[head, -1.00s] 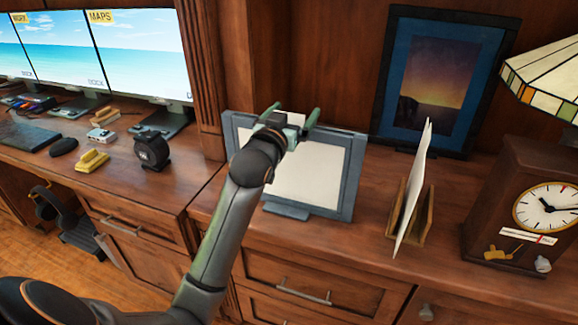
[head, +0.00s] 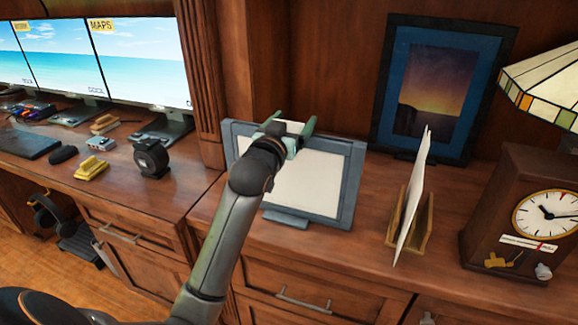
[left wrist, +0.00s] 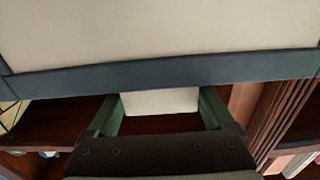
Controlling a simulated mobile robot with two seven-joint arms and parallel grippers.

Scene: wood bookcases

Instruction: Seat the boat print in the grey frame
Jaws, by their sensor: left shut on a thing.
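The grey frame (head: 353,187) stands upright on the wooden counter on a small foot, with a blank cream panel (head: 310,185) inside it. My left gripper (head: 292,124) is at the frame's top edge, its green fingers shut on a white piece, which I take to be part of the boat print (head: 293,127). In the left wrist view this white piece (left wrist: 160,101) sits between the fingers (left wrist: 160,110), beside the frame's grey bar (left wrist: 165,75). No boat picture shows, and I cannot tell whether the cream panel is the print or the frame's backing. My right gripper is out of view.
A wooden rack (head: 423,225) holding upright white sheets (head: 412,195) stands right of the frame. A blue-matted dark picture (head: 437,85) stands behind it. A clock (head: 520,215) and a lamp (head: 545,80) are at the right. Monitors and small items fill the left desk.

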